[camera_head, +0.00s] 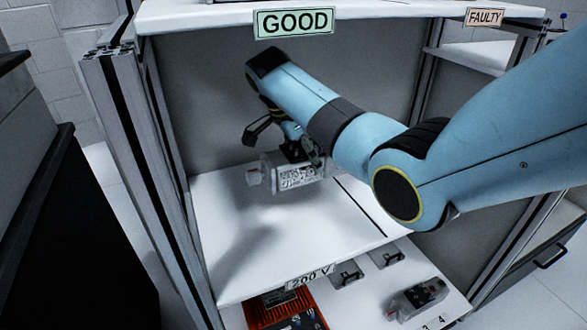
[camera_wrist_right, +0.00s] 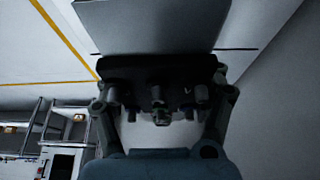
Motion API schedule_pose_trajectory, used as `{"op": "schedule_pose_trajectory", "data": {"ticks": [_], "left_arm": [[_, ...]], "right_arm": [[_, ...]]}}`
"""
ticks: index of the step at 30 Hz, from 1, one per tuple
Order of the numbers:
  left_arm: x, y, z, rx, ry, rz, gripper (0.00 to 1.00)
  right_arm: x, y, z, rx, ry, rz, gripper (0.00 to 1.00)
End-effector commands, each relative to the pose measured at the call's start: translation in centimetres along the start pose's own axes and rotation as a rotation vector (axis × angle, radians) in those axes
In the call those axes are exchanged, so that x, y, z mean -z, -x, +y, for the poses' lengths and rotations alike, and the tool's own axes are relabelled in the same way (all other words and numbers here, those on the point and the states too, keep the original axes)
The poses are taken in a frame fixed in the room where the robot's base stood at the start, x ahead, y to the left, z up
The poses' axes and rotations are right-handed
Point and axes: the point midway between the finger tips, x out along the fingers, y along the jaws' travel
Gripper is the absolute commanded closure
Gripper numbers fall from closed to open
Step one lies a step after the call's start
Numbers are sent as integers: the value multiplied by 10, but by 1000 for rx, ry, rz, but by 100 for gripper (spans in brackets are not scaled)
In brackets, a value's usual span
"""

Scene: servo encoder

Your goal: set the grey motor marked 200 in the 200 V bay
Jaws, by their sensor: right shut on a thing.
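The grey motor (camera_head: 297,183) has dark markings on its side and a clear end with a red spot at its left; I cannot read the number 200 on it. My right gripper (camera_head: 300,152) is shut on it from above. The motor is over the back part of the white shelf whose front edge bears the 200 V label (camera_head: 310,276). I cannot tell whether it touches the shelf (camera_head: 240,245). In the right wrist view my gripper's fingers stand at both sides of a dark part, and the contact is unclear. My left gripper is out of view.
A GOOD sign (camera_head: 293,22) hangs from the upper shelf, with a FAULTY sign (camera_head: 485,17) farther right. A metal post (camera_head: 150,150) bounds the bay at left. Another grey motor (camera_head: 418,298) and an orange unit (camera_head: 283,310) sit lower down. The bay's front is clear.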

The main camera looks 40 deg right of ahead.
Motion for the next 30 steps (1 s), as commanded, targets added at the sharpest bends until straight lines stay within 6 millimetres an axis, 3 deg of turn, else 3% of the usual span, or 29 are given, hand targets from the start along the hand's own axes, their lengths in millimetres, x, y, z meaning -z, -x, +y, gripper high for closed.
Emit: {"op": "schedule_pose_trajectory", "data": {"ticks": [6,12,20,30], "left_arm": [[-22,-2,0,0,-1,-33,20],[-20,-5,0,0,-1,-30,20],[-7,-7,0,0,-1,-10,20],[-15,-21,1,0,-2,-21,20]], "right_arm": [[-46,-10,28,4,3,-3,90],[-78,-18,48,4,2,-2,90],[-91,-23,56,7,0,0,90],[-106,-59,56,5,1,1,90]]}}
